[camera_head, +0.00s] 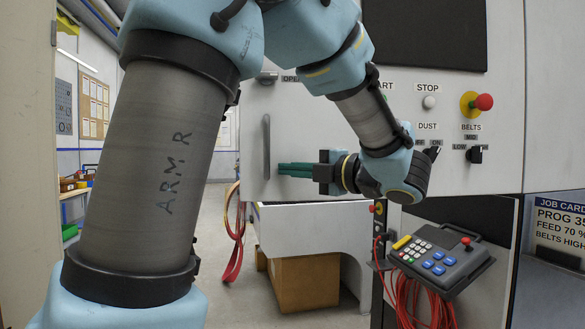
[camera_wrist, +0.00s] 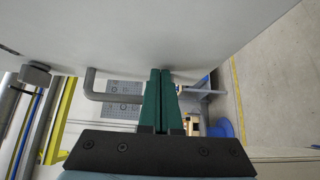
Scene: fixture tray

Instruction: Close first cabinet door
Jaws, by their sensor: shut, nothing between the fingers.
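The pale grey cabinet door (camera_head: 310,135) is left of the control panel in the head view, with a grey vertical bar handle (camera_head: 267,147) near its left edge. In the wrist view the door (camera_wrist: 160,30) fills the top, and the handle (camera_wrist: 90,85) sticks out left of my fingers. My gripper (camera_head: 281,169) has green fingers, which are together and empty. The fingertips (camera_wrist: 160,71) are at or very close to the door face, right of the handle; I cannot tell if they touch. My arm hides the door's right part, so its hinge side and angle are unclear.
The control panel has a STOP button (camera_head: 429,102) and a red emergency button (camera_head: 483,102). A keypad pendant (camera_head: 440,259) with red cables hangs below my wrist. A cardboard box (camera_head: 305,283) is under the machine.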

